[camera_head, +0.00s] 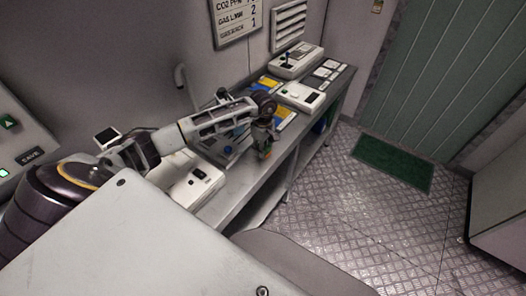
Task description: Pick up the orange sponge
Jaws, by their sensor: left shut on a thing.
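My left arm reaches in from the left over the grey workbench (235,197). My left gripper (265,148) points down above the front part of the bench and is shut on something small. A bit of orange, the orange sponge (268,155), shows at its fingertips, with a touch of green beside it. Most of the sponge is hidden by the fingers. I cannot tell whether it still touches the bench top. My right gripper is not in view.
White devices (300,96) and a joystick box (296,61) stand farther along the bench. A white box (198,180) with dark buttons stands at the near end. A green mat (393,163) lies on the open metal floor to the right.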

